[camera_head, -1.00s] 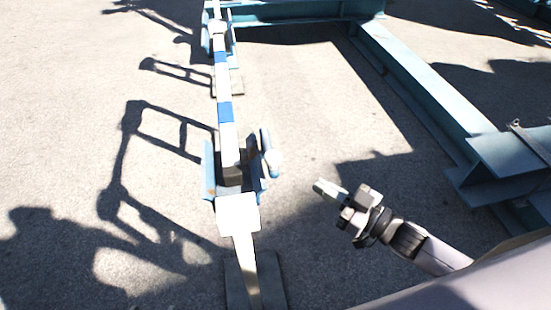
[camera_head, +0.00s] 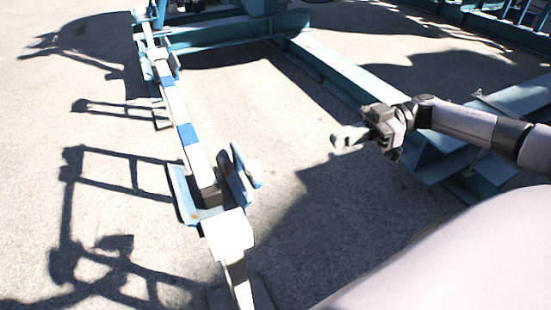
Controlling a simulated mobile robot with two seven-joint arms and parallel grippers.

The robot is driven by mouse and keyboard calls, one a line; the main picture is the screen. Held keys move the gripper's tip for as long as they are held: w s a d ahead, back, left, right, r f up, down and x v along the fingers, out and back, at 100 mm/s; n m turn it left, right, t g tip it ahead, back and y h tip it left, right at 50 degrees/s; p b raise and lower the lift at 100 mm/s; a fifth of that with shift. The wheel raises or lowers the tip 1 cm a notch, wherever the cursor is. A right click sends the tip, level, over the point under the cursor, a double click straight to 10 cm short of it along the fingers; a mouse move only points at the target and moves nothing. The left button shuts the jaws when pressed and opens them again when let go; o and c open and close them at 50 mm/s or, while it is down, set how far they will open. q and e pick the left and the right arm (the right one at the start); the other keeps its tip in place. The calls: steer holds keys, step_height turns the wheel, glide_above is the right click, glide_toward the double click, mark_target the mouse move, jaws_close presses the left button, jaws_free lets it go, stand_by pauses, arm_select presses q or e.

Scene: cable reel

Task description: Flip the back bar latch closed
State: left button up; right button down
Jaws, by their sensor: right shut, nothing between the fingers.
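A long white bar (camera_head: 176,104) with blue bands runs from the lower middle up to the back left. Its near end rests in a blue bracket (camera_head: 181,190). A blue latch piece with a pale end (camera_head: 246,172) stands tilted at the right side of that bracket. A second blue bracket (camera_head: 147,66) holds the bar farther back; details of its latch are too small to tell. My right gripper (camera_head: 340,140) is shut and empty, in the air to the right of the near bracket and apart from it. My left gripper is not in view.
A blue-green steel frame has a crossbeam (camera_head: 220,36) at the back and a long beam (camera_head: 350,74) on the right, behind my right arm. Open grey pavement (camera_head: 260,105) lies between the bar and the frame. Shadows fall on the ground at left.

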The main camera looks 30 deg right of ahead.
steer(key=shift+a, duration=0.15)
steer(key=p+x, duration=0.2)
steer(key=x, duration=1.2)
